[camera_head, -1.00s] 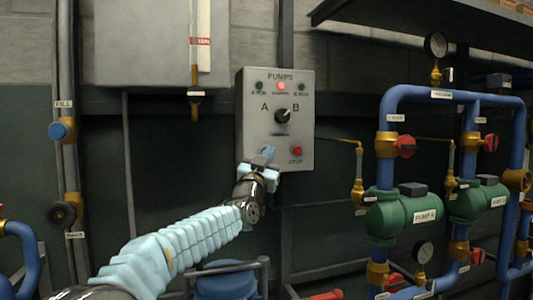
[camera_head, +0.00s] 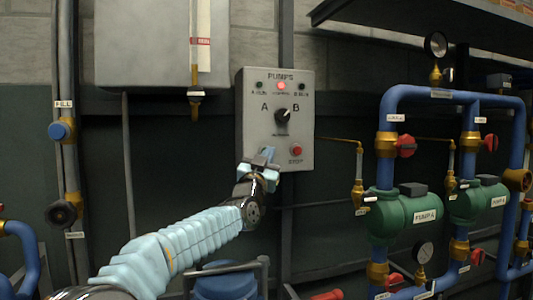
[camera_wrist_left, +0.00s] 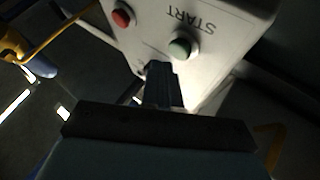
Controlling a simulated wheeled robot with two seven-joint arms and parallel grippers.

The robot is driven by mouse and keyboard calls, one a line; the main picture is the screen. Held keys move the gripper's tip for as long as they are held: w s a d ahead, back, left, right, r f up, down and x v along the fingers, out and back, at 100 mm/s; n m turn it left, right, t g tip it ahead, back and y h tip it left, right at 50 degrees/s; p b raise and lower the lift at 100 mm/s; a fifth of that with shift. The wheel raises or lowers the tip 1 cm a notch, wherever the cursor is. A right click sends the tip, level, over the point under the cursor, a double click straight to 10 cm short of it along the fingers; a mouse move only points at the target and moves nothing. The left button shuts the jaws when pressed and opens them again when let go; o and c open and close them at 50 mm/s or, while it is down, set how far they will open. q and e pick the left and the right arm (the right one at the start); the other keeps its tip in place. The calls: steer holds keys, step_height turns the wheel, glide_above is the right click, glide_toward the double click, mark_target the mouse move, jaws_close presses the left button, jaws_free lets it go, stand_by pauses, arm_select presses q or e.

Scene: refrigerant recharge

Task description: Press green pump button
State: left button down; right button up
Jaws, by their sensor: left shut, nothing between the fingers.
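The pump control box (camera_head: 252,110) is a grey panel marked PUMPS, with a black A/B selector knob (camera_head: 283,115), a lit red lamp (camera_head: 281,86) and a red stop button (camera_head: 296,150). In the left wrist view the green button (camera_wrist_left: 181,48) sits beside the word START, with the red button (camera_wrist_left: 122,18) to its left. My left gripper (camera_head: 264,156) is shut and empty at the lower left of the panel. In the head view it hides the green button. In the wrist view its fingertips (camera_wrist_left: 160,70) are just short of the green button, with a visible gap. My right gripper is not in view.
Blue pipes (camera_head: 430,93) with green pumps (camera_head: 402,215), brass fittings and red valve handles stand to the right. A vertical pipe with a blue valve (camera_head: 62,130) stands at the left. A grey tank (camera_head: 140,45) hangs above left of the panel.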

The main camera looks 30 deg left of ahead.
arm_select(q)
steer(key=shift+w+a, duration=0.25)
steer(key=shift+a, duration=0.1)
steer(key=shift+w+a, duration=0.3)
steer(key=shift+a, duration=0.05)
stand_by(1.0)
stand_by(0.3)
steer(key=shift+s+d+b, duration=0.55)
steer(key=shift+d+b, duration=0.1)
steer(key=shift+d, duration=0.05)
